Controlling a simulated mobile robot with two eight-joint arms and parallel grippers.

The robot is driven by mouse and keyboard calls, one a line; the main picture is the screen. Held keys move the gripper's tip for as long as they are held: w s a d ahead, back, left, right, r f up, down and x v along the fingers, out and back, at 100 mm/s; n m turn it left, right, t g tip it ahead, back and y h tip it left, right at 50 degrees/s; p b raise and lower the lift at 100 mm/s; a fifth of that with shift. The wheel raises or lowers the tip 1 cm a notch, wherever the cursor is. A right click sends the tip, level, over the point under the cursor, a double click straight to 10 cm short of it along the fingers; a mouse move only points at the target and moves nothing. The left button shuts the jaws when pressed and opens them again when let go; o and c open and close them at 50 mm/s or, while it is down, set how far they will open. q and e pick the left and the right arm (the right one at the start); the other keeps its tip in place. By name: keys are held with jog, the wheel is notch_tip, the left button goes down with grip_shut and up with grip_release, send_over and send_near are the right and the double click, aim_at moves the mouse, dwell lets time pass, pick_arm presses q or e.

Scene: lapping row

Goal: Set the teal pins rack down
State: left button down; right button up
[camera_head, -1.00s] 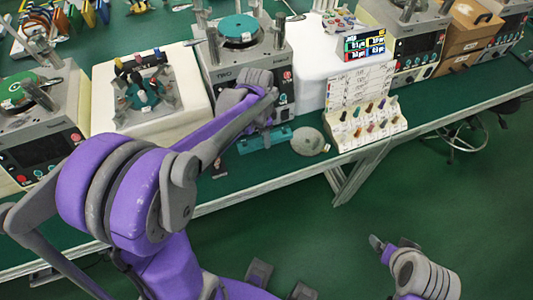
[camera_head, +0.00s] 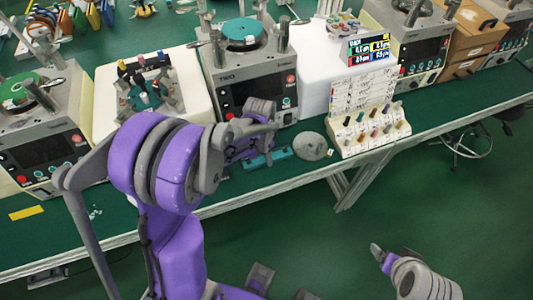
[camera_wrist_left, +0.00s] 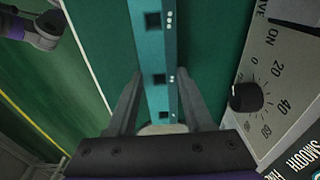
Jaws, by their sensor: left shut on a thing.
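The teal pins rack (camera_head: 280,156) is a narrow bar at the bench's front, below the grey machine labelled TWO in the head view. In the left wrist view the rack (camera_wrist_left: 153,50) runs between the fingers and shows square holes and white dots. My left gripper (camera_head: 256,150) is shut on it; its two fingers (camera_wrist_left: 157,95) lie along both sides. The arm hides part of the rack, and I cannot tell whether its underside touches the green bench top (camera_head: 225,186). My right gripper (camera_head: 391,251) is low at the right, away from the bench; its jaw gap is unclear.
The TWO machine (camera_head: 222,77) stands close behind the rack. A round grey disc (camera_head: 311,146) lies just right of it, then a white stand with coloured pegs (camera_head: 370,137). A yellow strip (camera_head: 26,213) lies at the left. The green bench is mostly clear along its front edge.

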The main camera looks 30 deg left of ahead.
aim_at(264, 157)
pick_arm(q)
jog(key=shift+c, duration=1.4)
grip_release()
jog(key=shift+r, duration=0.4)
notch_tip(264, 157, up, 10)
jog(key=r+p, duration=0.1)
jog(key=p, duration=0.1)
jog(key=s+d+n+t, duration=0.2)
jog(key=s+d+n, duration=0.1)
jog(key=s, duration=0.4)
jog(key=s+d+r+n+t, duration=0.1)
jog(key=s+d+n, duration=0.3)
jog(key=s, duration=0.4)
jog(key=shift+s+n+t+y, duration=0.25)
jog(key=shift+n+t, duration=0.25)
jog(key=shift+t, duration=0.3)
